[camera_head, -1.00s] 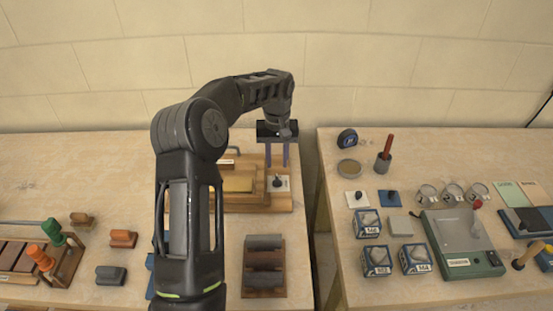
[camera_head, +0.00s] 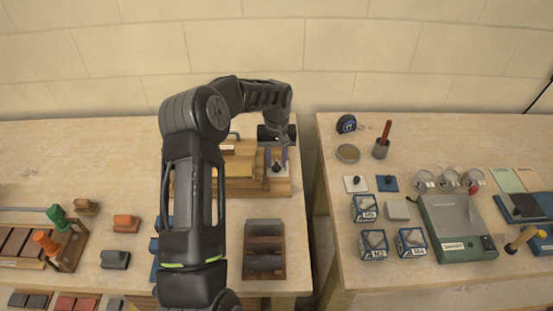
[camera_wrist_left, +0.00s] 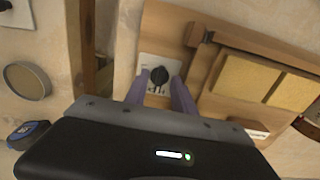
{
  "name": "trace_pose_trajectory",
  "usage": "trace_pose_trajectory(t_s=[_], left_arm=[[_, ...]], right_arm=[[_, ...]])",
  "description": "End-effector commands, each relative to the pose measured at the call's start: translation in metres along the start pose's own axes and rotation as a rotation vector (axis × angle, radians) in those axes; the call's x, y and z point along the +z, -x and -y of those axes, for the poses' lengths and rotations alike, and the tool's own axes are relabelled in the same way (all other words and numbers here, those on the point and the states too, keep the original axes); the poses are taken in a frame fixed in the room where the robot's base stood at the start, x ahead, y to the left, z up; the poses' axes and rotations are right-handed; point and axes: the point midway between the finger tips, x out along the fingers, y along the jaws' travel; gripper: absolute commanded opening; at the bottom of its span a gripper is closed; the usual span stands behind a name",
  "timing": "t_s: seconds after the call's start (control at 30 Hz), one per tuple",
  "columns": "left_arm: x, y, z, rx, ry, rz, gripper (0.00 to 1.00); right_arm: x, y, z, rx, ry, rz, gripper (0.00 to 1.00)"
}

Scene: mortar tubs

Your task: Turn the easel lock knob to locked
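The easel lock knob is a small black knob (camera_head: 277,168) on a pale square plate at the right end of the wooden easel (camera_head: 238,187). In the left wrist view the knob (camera_wrist_left: 159,76) stands on its white plate (camera_wrist_left: 148,64), with small dark marks beside it. My left gripper (camera_head: 277,157) is above the knob, with its two purple fingers pointing down. In the left wrist view the fingers of the left gripper (camera_wrist_left: 160,82) are apart, one on each side of the knob. I cannot tell whether they touch it. My right gripper is in no view.
A wooden rack with dark blocks (camera_head: 264,250) stands in front of the easel. A gap separates this table from the right table, which holds a tape measure (camera_head: 346,124), a cup with a red-handled tool (camera_head: 381,148) and a green-grey scale (camera_head: 457,228).

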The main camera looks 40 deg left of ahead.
Motion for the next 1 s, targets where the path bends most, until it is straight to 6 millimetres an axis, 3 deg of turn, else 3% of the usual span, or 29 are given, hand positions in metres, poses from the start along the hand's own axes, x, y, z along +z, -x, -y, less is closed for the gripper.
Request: trace_pose_trajectory(t_s=[0.37,0.73,1.0], left_arm=[[0.0001,-0.0092,0.0001,0.001,0.0,0.0,0.31],[0.0,-0.0088,0.0001,0.001,0.0,0.0,0.01],[0.0,-0.0087,0.0001,0.001,0.0,0.0,0.0]], right_arm=[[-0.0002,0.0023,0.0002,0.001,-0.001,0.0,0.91],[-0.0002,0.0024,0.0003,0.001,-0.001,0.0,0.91],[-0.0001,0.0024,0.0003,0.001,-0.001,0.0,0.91]])
